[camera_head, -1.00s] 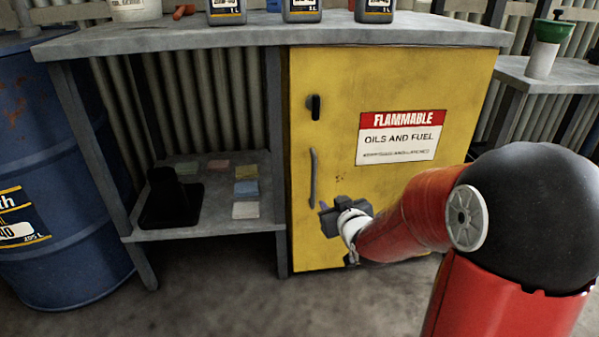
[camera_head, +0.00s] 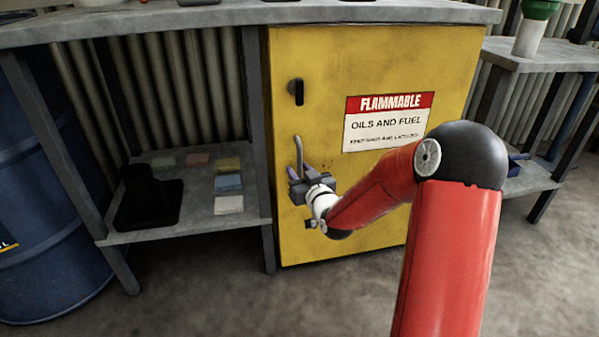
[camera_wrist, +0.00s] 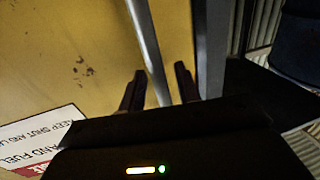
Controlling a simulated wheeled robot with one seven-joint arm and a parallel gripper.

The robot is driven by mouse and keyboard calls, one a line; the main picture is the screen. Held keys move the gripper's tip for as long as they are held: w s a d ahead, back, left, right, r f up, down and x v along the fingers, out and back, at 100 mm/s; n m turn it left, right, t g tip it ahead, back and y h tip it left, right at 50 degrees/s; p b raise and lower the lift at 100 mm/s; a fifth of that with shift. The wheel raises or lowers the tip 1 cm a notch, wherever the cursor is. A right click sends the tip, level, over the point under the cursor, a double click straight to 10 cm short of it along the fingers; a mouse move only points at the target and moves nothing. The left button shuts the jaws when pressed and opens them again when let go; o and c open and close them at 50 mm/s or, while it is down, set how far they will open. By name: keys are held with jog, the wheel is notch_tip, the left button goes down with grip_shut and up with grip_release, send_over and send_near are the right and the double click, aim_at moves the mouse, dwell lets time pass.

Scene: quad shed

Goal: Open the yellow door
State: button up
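The yellow door (camera_head: 345,200) is the front of a cabinet under the workbench and looks closed. It bears a red and white flammable sign (camera_head: 388,122). Its grey vertical bar handle (camera_head: 298,150) is near the left edge, below a black latch (camera_head: 296,91). My gripper (camera_head: 294,178) is at the lower part of the handle and hides its lower end. In the wrist view, the handle (camera_wrist: 148,50) runs between the two spread fingertips of my gripper (camera_wrist: 160,82). The fingers are open, with gaps beside the bar. I cannot tell how deep the bar sits between them.
The grey workbench (camera_head: 180,22) spans above the door. Left of the door, a low shelf (camera_head: 190,215) holds a black object (camera_head: 148,200) and several coloured blocks. A blue drum (camera_head: 40,230) stands at far left. Another bench (camera_head: 520,58) is at right. The floor before the door is clear.

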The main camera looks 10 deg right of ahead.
jog(key=shift+w, duration=0.15)
grip_shut()
dwell(0.4)
